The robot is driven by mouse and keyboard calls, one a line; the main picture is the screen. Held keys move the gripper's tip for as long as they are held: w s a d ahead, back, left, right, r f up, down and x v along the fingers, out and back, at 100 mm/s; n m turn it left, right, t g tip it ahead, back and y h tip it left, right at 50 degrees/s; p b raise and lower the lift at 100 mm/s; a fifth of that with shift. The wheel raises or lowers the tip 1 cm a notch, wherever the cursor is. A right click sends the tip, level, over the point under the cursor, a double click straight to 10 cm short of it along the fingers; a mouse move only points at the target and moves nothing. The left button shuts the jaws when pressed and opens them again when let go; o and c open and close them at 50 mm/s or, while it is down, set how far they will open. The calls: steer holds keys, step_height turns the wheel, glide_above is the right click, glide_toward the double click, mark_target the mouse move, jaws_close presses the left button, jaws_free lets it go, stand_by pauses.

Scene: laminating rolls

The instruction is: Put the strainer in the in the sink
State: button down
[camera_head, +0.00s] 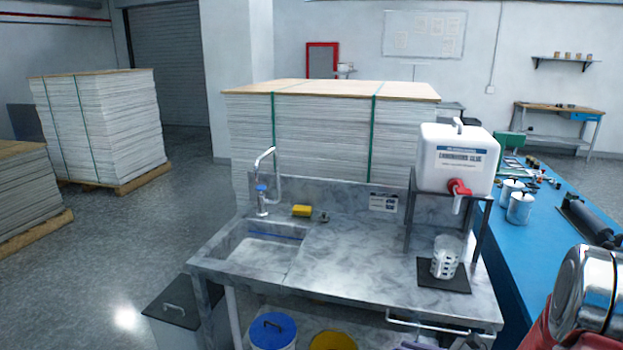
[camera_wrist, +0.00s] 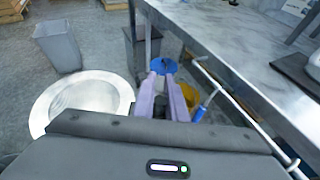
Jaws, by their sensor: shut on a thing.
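In the wrist view, my gripper (camera_wrist: 165,82) has its two pale purple fingers closed near the middle of the picture. A large round strainer (camera_wrist: 85,98) with a pale rim and a see-through grey middle extends to the left of the fingers. A blue part that looks like its handle (camera_wrist: 205,106) sticks out to the right of them. The grip point is partly hidden. The strainer is clear of the floor, beside the bench. In the head view, the empty-looking sink (camera_head: 262,255) is at the left of the marble bench; neither fingers nor strainer show there.
A faucet (camera_head: 264,185) and yellow sponge (camera_head: 302,211) stand behind the sink. The white glue tank (camera_head: 455,160) and perforated cup (camera_head: 446,262) are on the right. A rail (camera_head: 430,325) runs along the front. A blue-lidded bucket (camera_head: 272,330) is below. The middle bench top is clear.

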steer(key=a+f+n+g+y, duration=0.1)
steer(key=a+f, duration=0.1)
steer(key=a, duration=0.6)
steer(key=shift+a+f+n+g, duration=0.3)
steer(key=shift+a+n+g, duration=0.1)
steer(key=shift+s, duration=0.1)
steer(key=shift+d, duration=0.1)
steer(key=m+t+h, duration=0.4)
steer(key=m, duration=0.1)
steer(key=shift+s+a, duration=0.1)
steer(key=shift+a, duration=0.3)
steer(key=shift+f+h, duration=0.1)
steer(key=shift+h, duration=0.2)
